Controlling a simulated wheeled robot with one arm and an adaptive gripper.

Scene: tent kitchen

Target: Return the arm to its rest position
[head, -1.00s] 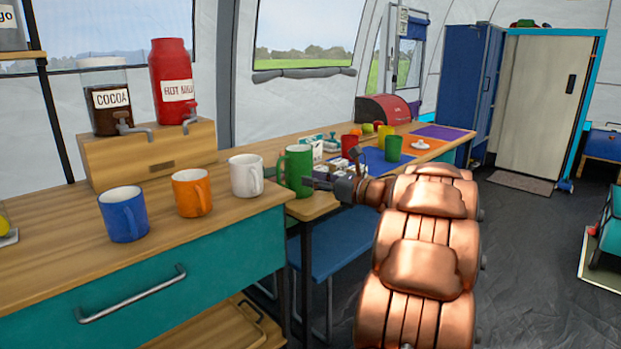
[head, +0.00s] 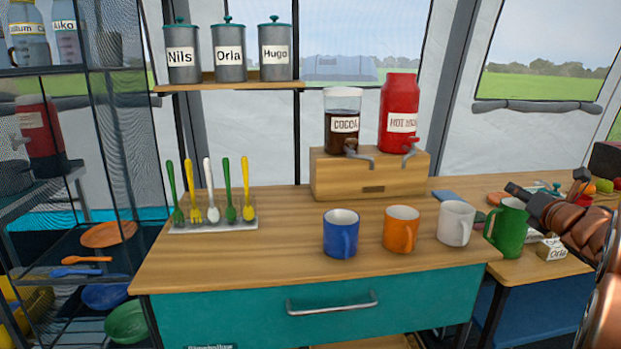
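My arm is copper and enters at the right edge of the head view. My gripper (head: 516,190) is at its dark end, next to the rim of a green mug (head: 508,232). The mug is upright with its handle to the left, by the right end of the wooden counter. I cannot tell whether the gripper touches the mug or whether its fingers are open or shut. The rest of the arm is cut off by the picture's edge.
A blue mug (head: 340,236), an orange mug (head: 401,230) and a white mug (head: 455,224) stand on the counter (head: 250,262). Behind them are the cocoa (head: 342,120) and red (head: 399,112) dispensers. A spoon rack (head: 212,226) stands left. A lower table (head: 535,266) is at right.

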